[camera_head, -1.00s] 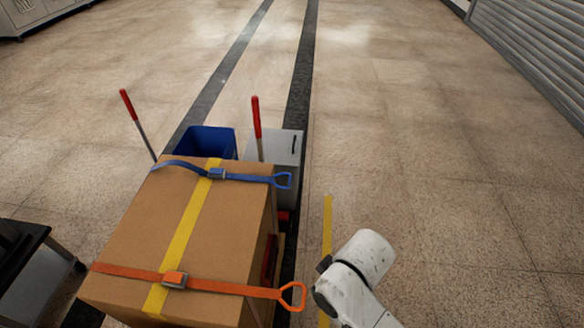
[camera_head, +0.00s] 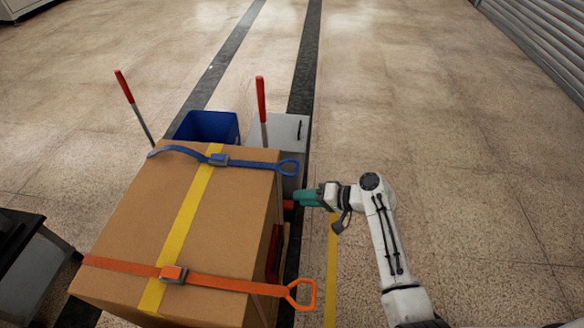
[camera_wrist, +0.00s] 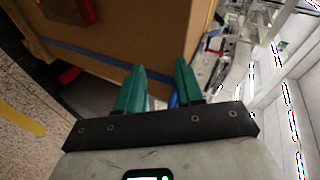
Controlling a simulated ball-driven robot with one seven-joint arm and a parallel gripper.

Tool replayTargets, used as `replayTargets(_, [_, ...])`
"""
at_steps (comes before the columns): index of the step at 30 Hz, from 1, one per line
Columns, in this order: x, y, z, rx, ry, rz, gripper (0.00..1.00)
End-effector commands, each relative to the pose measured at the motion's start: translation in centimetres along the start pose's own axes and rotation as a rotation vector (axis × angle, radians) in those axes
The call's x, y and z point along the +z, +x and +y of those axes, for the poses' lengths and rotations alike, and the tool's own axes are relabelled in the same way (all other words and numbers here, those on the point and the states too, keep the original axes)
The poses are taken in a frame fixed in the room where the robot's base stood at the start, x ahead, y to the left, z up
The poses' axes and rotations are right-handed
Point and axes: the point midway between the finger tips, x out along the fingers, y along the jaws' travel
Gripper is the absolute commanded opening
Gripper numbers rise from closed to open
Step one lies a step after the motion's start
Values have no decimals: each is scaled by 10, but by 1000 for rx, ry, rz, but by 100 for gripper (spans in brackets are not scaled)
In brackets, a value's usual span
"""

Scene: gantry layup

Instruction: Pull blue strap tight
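The blue strap (camera_head: 250,164) lies across the far end of the cardboard box (camera_head: 150,200), through a buckle (camera_head: 219,160). It looks slack and raised at its left end. Its blue loop handle (camera_head: 289,168) sticks out past the box's right edge. My gripper (camera_head: 300,197), with teal fingers, is right of the box and nearer the camera than the handle, apart from it in the head view. In the wrist view the fingers (camera_wrist: 160,66) are spread, with cardboard beyond them. A blue piece (camera_wrist: 173,101) shows low between the fingers; I cannot tell whether it is the handle.
An orange strap (camera_head: 225,285) with a loop handle (camera_head: 302,294) crosses the near end of the box. A blue bin (camera_head: 207,127), a grey case (camera_head: 290,130) and red-topped poles (camera_head: 261,98) stand behind. The floor to the right (camera_head: 460,200) is clear.

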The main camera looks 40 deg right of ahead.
Motion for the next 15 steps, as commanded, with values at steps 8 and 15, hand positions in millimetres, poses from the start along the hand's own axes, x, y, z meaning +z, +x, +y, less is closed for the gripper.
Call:
replayTargets(8, [-75, -30, 17, -208, 244, 215, 36])
replayTargets(15, [-84, -12, 13, -224, 256, 223, 36])
